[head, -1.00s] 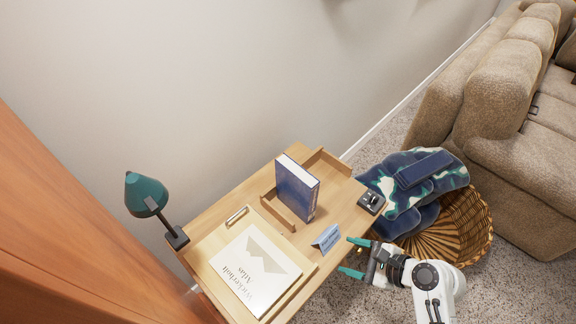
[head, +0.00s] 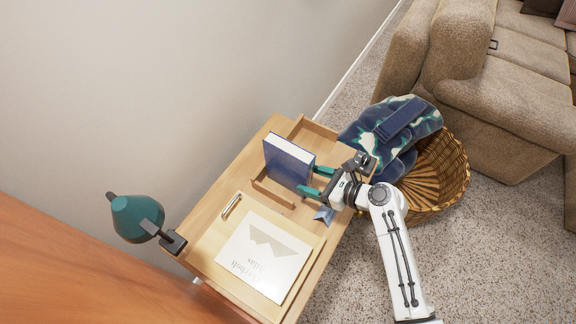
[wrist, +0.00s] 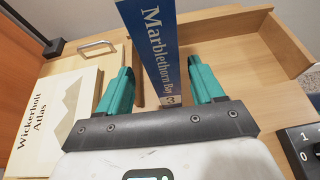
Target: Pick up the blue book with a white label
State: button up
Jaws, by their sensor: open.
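The blue book (head: 288,165) stands upright on a small wooden desk, its white page edge facing up in the head view. In the wrist view its blue spine (wrist: 160,45) reads "Marblethorn Bay", with a small pale label marked 3 (wrist: 172,100) at its lower end. My gripper (head: 314,181) is open at the book's right side in the head view. In the wrist view its teal fingers (wrist: 158,68) lie to either side of the spine, with gaps visible. Whether either finger touches the book is unclear.
A dark numbered device (wrist: 302,148) is near right. A green lamp (head: 135,217) stands left; a wicker basket (head: 455,170) with cloth stands right.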

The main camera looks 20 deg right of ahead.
aim_at(299, 173)
jog(key=x, duration=0.5)
jog(key=shift+w+d, duration=0.1)
jog(key=shift+w, duration=0.1)
grip_shut()
dwell(0.4)
jog(key=shift+r, duration=0.15)
dwell(0.7)
